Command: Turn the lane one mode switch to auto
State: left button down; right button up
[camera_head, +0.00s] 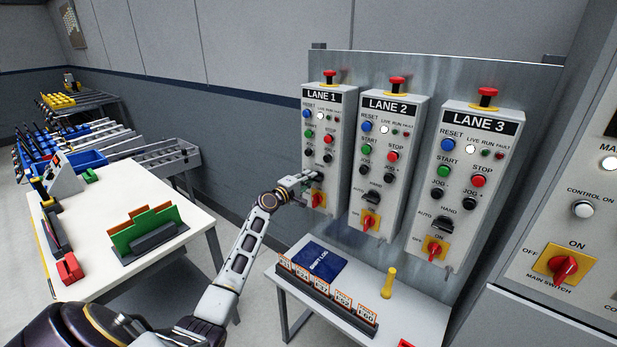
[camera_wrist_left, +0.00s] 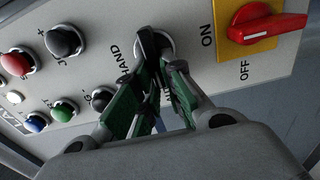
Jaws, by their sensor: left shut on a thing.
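The Lane 1 box (camera_head: 322,125) is a pale grey panel at the left of the back plate. Its mode switch (camera_wrist_left: 154,42) is a black knob in a pale ring, mostly covered by my fingers in the wrist view and hidden behind my gripper in the head view. My left gripper (camera_head: 312,178) is at this box, and its green-padded fingers (camera_wrist_left: 158,62) are shut on the knob. The HAND label (camera_wrist_left: 124,66) shows beside the fingers; the other label is largely covered. Which way the knob points I cannot tell. My right gripper is out of view.
Just below the switch is a red rotary handle on a yellow plate (camera_head: 317,201). Black JOG buttons (camera_wrist_left: 62,40) sit above it. Lane 2 (camera_head: 391,110) and Lane 3 (camera_head: 478,135) boxes stand to the right. A small table (camera_head: 405,318) with a blue log book (camera_head: 318,262) is below.

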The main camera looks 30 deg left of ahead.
pick_arm(q)
jog(key=shift+f, duration=0.1)
dwell(0.3)
jog(key=c, duration=1.5)
grip_release()
jog(key=shift+s+a, duration=0.15)
jog(key=shift+s, duration=1.85)
jog(key=shift+s+a, duration=0.2)
jog(key=shift+s, duration=1.75)
jog(key=shift+s+a, duration=0.15)
jog(key=shift+s, duration=1.85)
